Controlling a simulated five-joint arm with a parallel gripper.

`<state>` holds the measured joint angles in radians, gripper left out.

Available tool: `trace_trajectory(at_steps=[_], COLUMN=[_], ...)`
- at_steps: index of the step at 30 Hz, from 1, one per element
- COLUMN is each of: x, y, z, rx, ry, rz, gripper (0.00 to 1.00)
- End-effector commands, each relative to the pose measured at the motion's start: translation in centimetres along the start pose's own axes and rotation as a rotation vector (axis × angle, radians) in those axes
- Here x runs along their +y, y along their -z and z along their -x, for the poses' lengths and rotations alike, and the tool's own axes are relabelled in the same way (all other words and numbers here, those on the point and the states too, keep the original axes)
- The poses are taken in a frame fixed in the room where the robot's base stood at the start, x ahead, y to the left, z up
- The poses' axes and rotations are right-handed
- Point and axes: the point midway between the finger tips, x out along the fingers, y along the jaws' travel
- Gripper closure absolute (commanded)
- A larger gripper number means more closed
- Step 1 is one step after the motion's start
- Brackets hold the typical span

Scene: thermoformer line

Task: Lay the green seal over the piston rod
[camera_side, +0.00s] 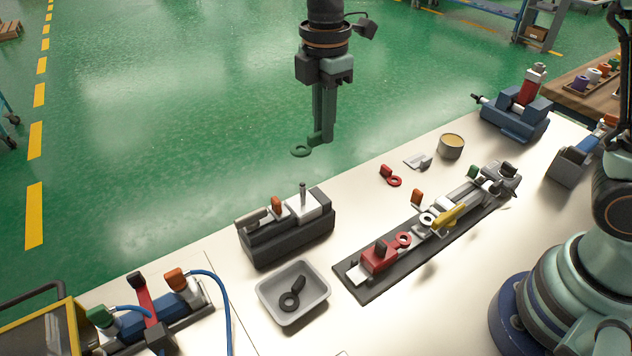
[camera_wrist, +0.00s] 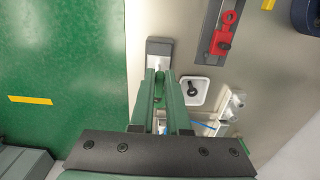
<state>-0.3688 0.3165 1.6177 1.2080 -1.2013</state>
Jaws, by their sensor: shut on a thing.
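The green seal (camera_side: 301,151), a flat ring with a tab, hangs at the tips of my gripper (camera_side: 321,138) in the side view. My gripper is shut on its tab, and the ring sticks out to the left. In the wrist view a bit of green shows between the fingers (camera_wrist: 160,90); the ring cannot be made out. The piston rod (camera_side: 303,194) is a thin grey upright pin on a pale block of a dark fixture (camera_side: 290,238). The seal is well above the rod and apart from it. The rod cannot be made out in the wrist view.
A grey tray (camera_side: 267,295) with a black ring part stands in front of the fixture. A long dark rail (camera_side: 370,288) with red, white and yellow parts lies to the right. A red ring part (camera_side: 391,177) and a tin (camera_side: 451,147) are on the table behind it.

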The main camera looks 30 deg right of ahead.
Motion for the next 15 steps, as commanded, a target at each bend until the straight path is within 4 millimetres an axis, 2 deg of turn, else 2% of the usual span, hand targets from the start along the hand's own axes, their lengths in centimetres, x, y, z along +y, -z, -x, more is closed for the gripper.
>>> trace_trajectory(at_steps=[8,15], x=[0.0,0.0], y=[0.0,-0.1], z=[-0.4,-2.3], rx=[0.0,-0.001], ry=[0.001,0.003], rz=[0.0,0.0], gripper=[1.0,1.0])
